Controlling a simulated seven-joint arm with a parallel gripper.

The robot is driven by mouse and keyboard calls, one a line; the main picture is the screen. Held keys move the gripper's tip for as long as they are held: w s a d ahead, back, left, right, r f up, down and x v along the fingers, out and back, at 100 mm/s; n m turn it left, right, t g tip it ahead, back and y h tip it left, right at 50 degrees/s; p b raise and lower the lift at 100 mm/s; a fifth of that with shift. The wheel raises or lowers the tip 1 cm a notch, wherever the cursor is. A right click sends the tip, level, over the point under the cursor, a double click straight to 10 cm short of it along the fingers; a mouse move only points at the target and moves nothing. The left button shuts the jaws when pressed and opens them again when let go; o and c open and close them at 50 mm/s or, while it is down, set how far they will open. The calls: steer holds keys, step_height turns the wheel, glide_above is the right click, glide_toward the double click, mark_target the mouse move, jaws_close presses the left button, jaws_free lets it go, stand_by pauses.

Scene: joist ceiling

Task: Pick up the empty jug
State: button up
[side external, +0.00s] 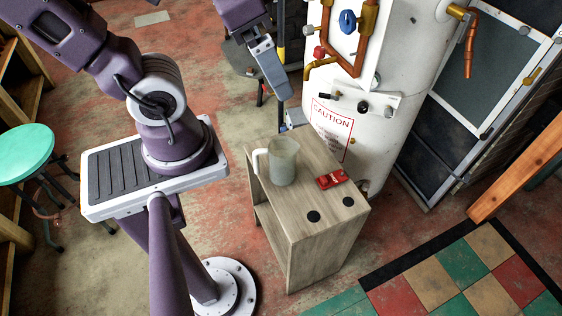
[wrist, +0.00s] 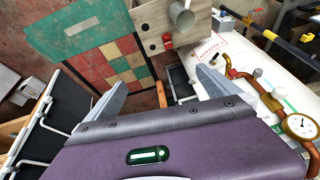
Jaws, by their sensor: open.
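A pale translucent jug (side external: 282,162) with a handle on its left stands upright on a small wooden cabinet (side external: 318,200). Its inside cannot be made out clearly. The jug also shows in the wrist view (wrist: 183,17), at the top edge and partly cut off. My gripper (side external: 285,95) is above and behind the jug in the side view, apart from it and beside the white tank. In the wrist view its two grey fingers (wrist: 158,84) are spread with nothing between them.
A red object (side external: 332,179) lies right of the jug on the cabinet, near two black discs (side external: 331,209). A white tank (side external: 365,100) with copper pipes stands close behind. A green stool (side external: 27,154) stands at far left. Open floor lies in front of the cabinet.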

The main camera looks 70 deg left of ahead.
steer(key=w+a+f+m+g+y, duration=0.1)
steer(key=w+f+m+g+y, duration=0.3)
steer(key=w+f, duration=0.45)
steer(key=m+g+y, duration=0.1)
steer(key=m+y, duration=0.6)
steer(key=m, duration=0.3)
glide_above(288, 165)
steer(key=w+d, duration=0.2)
steer(key=d, duration=0.4)
step_height(288, 165, down, 24)
steer(key=a+f+m, duration=0.1)
steer(key=f, duration=0.1)
steer(key=s+a+f+m+t+y, duration=0.1)
steer(key=f+m, duration=0.1)
steer(key=f, duration=0.1)
steer(key=s+a+f+m+t+y, duration=0.1)
steer(key=f, duration=0.2)
steer(key=shift+s+f, duration=0.15)
steer(key=shift+f, duration=0.05)
steer(key=shift+m, duration=0.3)
steer(key=x, duration=0.7)
steer(key=shift+s+a+r, duration=0.15)
steer(key=shift+a+r, duration=0.15)
steer(key=shift+a, duration=0.15)
steer(key=c, duration=1.5)
